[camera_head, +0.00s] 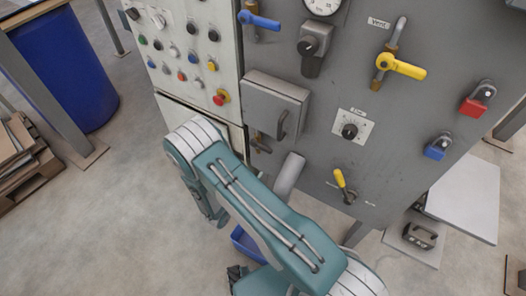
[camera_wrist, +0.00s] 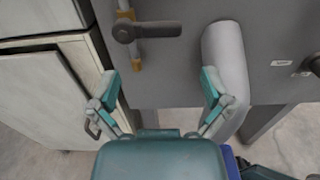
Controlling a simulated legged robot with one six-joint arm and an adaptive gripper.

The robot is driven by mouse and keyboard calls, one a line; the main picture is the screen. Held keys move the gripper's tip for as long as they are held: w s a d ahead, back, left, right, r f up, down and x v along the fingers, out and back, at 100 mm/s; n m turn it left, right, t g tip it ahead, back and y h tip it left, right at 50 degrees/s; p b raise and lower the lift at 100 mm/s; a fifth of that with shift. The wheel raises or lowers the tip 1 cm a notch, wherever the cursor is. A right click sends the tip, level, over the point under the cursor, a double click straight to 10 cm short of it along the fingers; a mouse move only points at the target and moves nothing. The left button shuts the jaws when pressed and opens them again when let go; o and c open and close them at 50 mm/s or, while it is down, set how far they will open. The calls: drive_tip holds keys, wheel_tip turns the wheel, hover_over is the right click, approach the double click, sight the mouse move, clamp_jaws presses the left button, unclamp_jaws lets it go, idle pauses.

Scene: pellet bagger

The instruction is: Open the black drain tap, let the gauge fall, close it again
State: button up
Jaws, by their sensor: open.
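The black drain tap (camera_wrist: 155,30) shows in the wrist view at the top, on a brass fitting low on the grey panel. Its lever points right, horizontal, across the vertical pipe. In the head view the tap (camera_head: 261,145) is small, partly hidden by my arm, below the grey box. The gauge (camera_head: 322,4) is cut off by the top edge, so its reading cannot be told. My gripper (camera_wrist: 160,82) is open and empty, its two teal fingers spread below the tap in the picture and apart from it. My gripper does not show clearly in the head view.
A grey cylinder (camera_wrist: 226,65) stands right of the tap, close to my right finger. Other controls are a blue tap (camera_head: 260,20), a yellow vent tap (camera_head: 402,67), a yellow lever (camera_head: 341,180) and a dial knob (camera_head: 349,131). A white cabinet (camera_wrist: 38,95) is at left.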

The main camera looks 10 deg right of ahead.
sight(264, 150)
drive_tip(key=x, duration=0.8)
drive_tip(key=shift+w+d, duration=0.1)
drive_tip(key=shift+d, duration=0.05)
drive_tip(key=shift+c, duration=0.3)
drive_tip(key=c, duration=1)
drive_tip(key=shift+c, duration=0.2)
